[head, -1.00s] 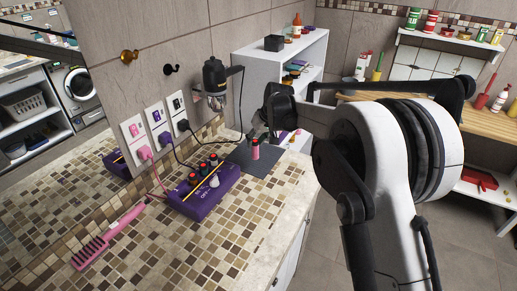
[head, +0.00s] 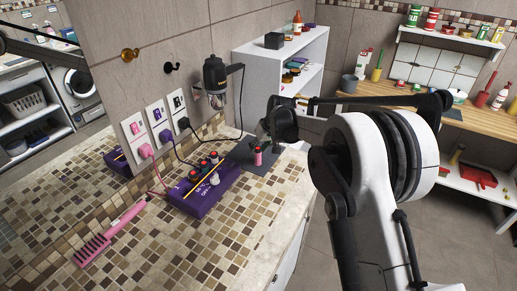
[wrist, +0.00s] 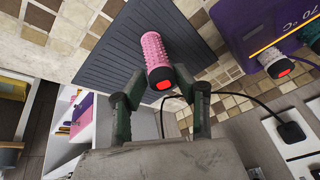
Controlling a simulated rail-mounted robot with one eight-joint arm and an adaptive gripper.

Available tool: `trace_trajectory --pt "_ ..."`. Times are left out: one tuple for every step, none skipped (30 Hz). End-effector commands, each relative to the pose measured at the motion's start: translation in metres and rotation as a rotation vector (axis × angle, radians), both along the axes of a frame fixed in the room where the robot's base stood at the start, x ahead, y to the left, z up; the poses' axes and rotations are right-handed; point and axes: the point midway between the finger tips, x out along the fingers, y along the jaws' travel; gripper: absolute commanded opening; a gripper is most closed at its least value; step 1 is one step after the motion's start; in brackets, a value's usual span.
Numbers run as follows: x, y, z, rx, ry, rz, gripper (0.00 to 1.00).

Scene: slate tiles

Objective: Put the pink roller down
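The pink roller (wrist: 156,52) is a bumpy cylinder with a red-centred black end facing the wrist camera. My gripper (wrist: 160,78) has its two dark green fingers closed on either side of the roller's near end. In the head view the roller (head: 257,157) is upright over the dark grey ribbed mat (wrist: 100,55), below my gripper (head: 264,136). The mat also shows at the counter's far end in the head view (head: 238,150). I cannot tell whether the roller's lower end touches the mat.
A purple heater box (head: 203,194) with several rollers stands just left of the mat, its cord running to the wall outlets (head: 160,120). A pink comb (head: 110,232) lies nearer on the tiled counter (head: 235,225). A hair dryer (head: 215,75) hangs on the wall. White shelves (head: 262,60) stand behind.

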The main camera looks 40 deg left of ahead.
Motion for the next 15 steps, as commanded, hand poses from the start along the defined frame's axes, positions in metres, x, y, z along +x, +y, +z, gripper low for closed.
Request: trace_trajectory --pt "0.0 0.0 0.0005 0.0 0.0 0.0 0.37" --pt "0.0 0.0 0.0006 0.0 0.0 0.0 0.41" --pt "0.0 0.0 0.0008 0.0 0.0 0.0 0.43" --pt "0.0 0.0 0.0008 0.0 0.0 0.0 0.43" --pt "0.0 0.0 0.0008 0.0 0.0 0.0 0.43" --pt "0.0 0.0 0.0008 0.0 0.0 0.0 0.43" --pt "0.0 0.0 0.0009 0.0 0.0 0.0 0.43" --pt "0.0 0.0 0.0009 0.0 0.0 0.0 0.43" --pt "0.0 0.0 0.0009 0.0 0.0 0.0 0.43" --pt "0.0 0.0 0.0012 0.0 0.0 0.0 0.43" --pt "0.0 0.0 0.0016 0.0 0.0 0.0 0.43" --pt "0.0 -0.0001 0.0028 0.0 0.0 0.0 0.43" --pt "0.0 0.0 0.004 0.0 0.0 0.0 0.43" --pt "0.0 -0.0001 0.0058 0.0 0.0 0.0 0.43" --pt "0.0 -0.0021 0.0087 0.0 0.0 0.0 0.43"
